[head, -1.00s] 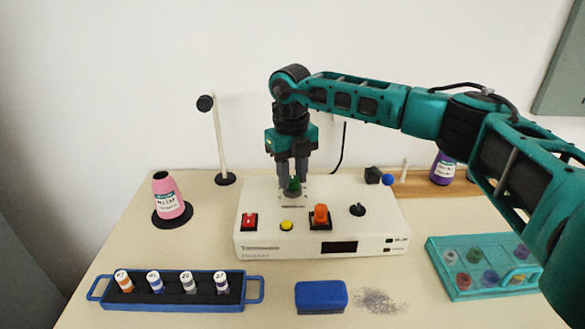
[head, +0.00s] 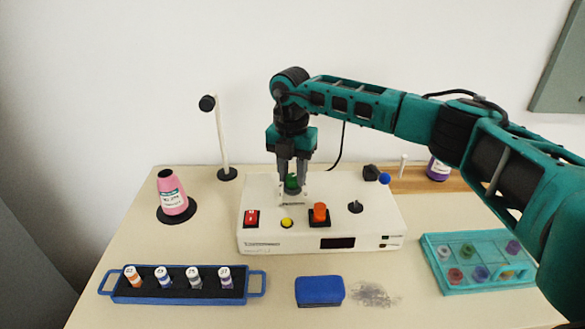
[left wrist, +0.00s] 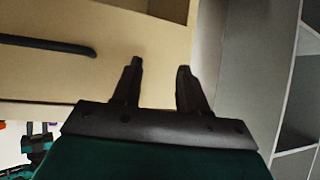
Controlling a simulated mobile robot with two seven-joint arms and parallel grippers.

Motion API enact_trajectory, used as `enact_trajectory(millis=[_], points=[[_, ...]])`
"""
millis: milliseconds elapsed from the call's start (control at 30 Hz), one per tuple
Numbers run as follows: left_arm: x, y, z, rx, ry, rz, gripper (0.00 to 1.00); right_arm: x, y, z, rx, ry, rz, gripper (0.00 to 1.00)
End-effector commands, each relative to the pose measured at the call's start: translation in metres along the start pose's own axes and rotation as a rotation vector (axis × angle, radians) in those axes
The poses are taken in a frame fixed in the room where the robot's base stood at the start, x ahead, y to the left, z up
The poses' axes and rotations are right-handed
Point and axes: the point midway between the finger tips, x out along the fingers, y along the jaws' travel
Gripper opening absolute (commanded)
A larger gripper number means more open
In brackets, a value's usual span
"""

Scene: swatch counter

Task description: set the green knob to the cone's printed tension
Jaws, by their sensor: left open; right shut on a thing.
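The green knob (head: 292,181) stands at the back left of the white machine's (head: 260,236) top. My right gripper (head: 292,184) comes down on it from above and is shut on it, its fingers on both sides. The pink cone (head: 172,193) stands upright on a black disc at the left of the table; its white label carries print too small to read here. My left gripper (left wrist: 158,75) shows only in the left wrist view, open and empty, in front of a beige surface.
On the machine are a red switch (head: 251,217), a yellow button (head: 287,223), an orange knob (head: 319,211), a black lever (head: 355,206) and a dark display (head: 338,243). A blue tray (head: 180,298) with several spools, a blue block (head: 319,291) and a teal box (head: 436,262) lie in front.

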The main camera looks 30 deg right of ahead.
Motion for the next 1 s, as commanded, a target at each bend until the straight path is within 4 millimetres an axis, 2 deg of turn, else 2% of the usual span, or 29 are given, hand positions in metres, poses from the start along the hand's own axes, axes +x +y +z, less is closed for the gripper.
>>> enact_trajectory(millis=[367, 900, 933, 1000], points=[[-0.0019, -0.0004, 0.0, 0.0, -0.003, -0.001, 0.43, -0.0019, 0.0005, 0.0013, 0.154, -0.001, 0.004, 0.03], [-0.003, -0.0003, 0.0026, -0.001, -0.009, -0.001, 0.43, -0.002, 0.0005, 0.0016, 0.175, -0.001, 0.004, 0.03], [-0.003, -0.0003, 0.0026, -0.001, -0.009, -0.001, 0.43, -0.0021, 0.0005, 0.0016, 0.175, -0.001, 0.004, 0.36], [-0.003, -0.0003, 0.0027, -0.001, -0.009, -0.001, 0.43, -0.0018, 0.0004, 0.0015, 0.175, -0.001, 0.004, 0.43]])
